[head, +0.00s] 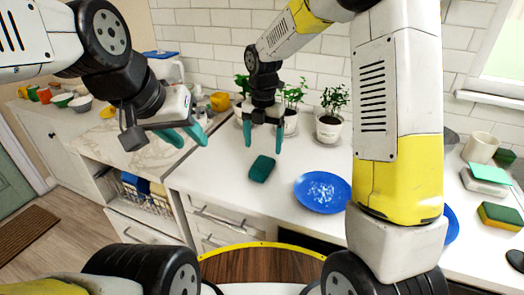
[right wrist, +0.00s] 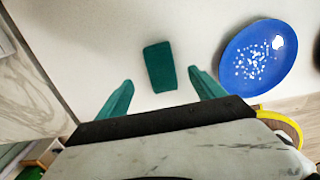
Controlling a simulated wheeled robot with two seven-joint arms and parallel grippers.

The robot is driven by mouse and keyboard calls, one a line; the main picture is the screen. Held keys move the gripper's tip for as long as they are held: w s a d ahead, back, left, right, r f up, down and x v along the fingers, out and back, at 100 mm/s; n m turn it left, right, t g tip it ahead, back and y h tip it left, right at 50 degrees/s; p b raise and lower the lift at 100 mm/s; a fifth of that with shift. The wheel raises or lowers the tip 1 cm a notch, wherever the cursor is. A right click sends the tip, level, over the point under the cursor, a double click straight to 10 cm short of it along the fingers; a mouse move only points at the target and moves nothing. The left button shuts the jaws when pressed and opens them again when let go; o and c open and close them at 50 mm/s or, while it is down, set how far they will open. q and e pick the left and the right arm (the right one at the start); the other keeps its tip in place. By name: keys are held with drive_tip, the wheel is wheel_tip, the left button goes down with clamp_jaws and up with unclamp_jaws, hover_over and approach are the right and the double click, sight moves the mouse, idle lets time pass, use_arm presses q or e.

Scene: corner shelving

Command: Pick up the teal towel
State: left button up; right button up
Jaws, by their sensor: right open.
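The teal towel (head: 261,168) lies folded as a small block on the white counter, left of the blue plate. In the right wrist view the towel (right wrist: 159,67) lies just beyond the fingertips, between their lines. My right gripper (head: 264,148) is open and empty above the counter, by the towel's far side in the head view; its two teal fingers also show in the right wrist view (right wrist: 160,84). My left gripper (head: 190,136) is at the upper left, over the marble-topped counter, its fingers apart and nothing between them.
A blue plate (head: 322,192) with white specks stands right of the towel. Potted plants (head: 331,122) line the wall behind. A yellow-green sponge (head: 500,216) and a cream mug (head: 481,148) are at the right. Bowls (head: 80,103) are at the far left.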

sight(262, 161)
drive_tip(key=f, duration=0.7)
drive_tip(key=shift+s+a, duration=0.1)
drive_tip(key=shift+s, duration=0.25)
drive_tip(key=shift+r, duration=0.1)
drive_tip(key=c, duration=1.4)
drive_tip(key=shift+c, duration=0.2)
drive_tip(key=shift+r, duration=0.1)
drive_tip(key=shift+r, duration=0.65)
wheel_tip(262, 161, up, 2)
drive_tip(key=shift+r, duration=0.15)
drive_tip(key=s, duration=1)
drive_tip(key=s+r, duration=0.1)
drive_tip(key=s, duration=0.5)
drive_tip(key=shift+a+r, duration=0.1)
drive_tip(key=shift+a, duration=0.2)
